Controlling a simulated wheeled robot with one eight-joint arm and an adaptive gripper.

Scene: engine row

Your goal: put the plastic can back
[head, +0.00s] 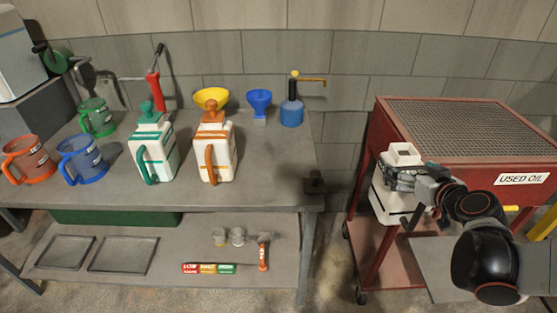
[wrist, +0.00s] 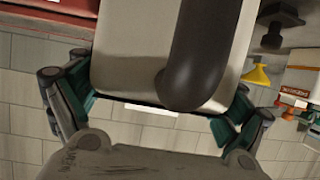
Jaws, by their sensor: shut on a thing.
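The white plastic can (head: 393,207) is in my gripper (head: 412,180), in front of the left side of the red used oil cart. My gripper is shut on it. In the wrist view the can's pale body (wrist: 125,55) and thick dark handle (wrist: 195,60) fill the top middle, with my gripper's fingers (wrist: 155,105) on either side. The can looks roughly upright in the head view. The gripper and arm hide part of it, and I cannot tell whether its base touches anything.
The red cart (head: 450,157) with a mesh top stands at right. The grey workbench (head: 275,180) at left carries a green-trimmed can (head: 153,150), an orange-trimmed can (head: 214,150), coloured jugs, funnels and a blue oiler (head: 291,114). The bench's right front is mostly clear.

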